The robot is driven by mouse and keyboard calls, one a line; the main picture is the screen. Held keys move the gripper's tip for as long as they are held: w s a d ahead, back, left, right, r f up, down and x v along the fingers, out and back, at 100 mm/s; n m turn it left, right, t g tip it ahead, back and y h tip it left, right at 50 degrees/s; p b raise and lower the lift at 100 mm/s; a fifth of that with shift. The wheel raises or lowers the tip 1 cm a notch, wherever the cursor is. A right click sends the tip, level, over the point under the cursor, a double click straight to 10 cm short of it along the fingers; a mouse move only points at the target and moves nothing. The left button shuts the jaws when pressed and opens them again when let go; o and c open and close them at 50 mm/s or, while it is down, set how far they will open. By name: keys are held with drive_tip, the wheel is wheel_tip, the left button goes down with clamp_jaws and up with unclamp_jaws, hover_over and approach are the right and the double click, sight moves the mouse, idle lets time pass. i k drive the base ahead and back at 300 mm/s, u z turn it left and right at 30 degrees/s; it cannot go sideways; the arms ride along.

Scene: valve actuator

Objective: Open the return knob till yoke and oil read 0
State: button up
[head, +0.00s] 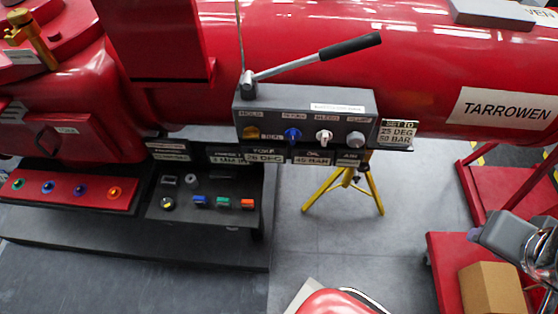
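A grey control box (305,108) is fixed at the front of the big red cylinder. Below the box, the yoke readout (265,156) seems to show 26 DEG and the oil readout (312,160) 45 BAR. A grey jointed part with a purple tip, seemingly my gripper (490,236), is at the right edge, well away from the knobs. Its fingers are not clear.
A lever with a black grip (350,45) rises over the box. A sign (399,133) reads SET TO 25 DEG 50 BAR. A yellow stand (345,188) is below. A cardboard box (490,288) is at lower right. Grey floor (375,245) lies clear in front.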

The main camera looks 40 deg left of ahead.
sight(292, 134)
drive_tip(key=u, duration=0.05)
drive_tip(key=k, duration=1.4)
drive_tip(key=u, duration=2)
drive_tip(key=i, duration=1)
drive_tip(key=u, duration=0.1)
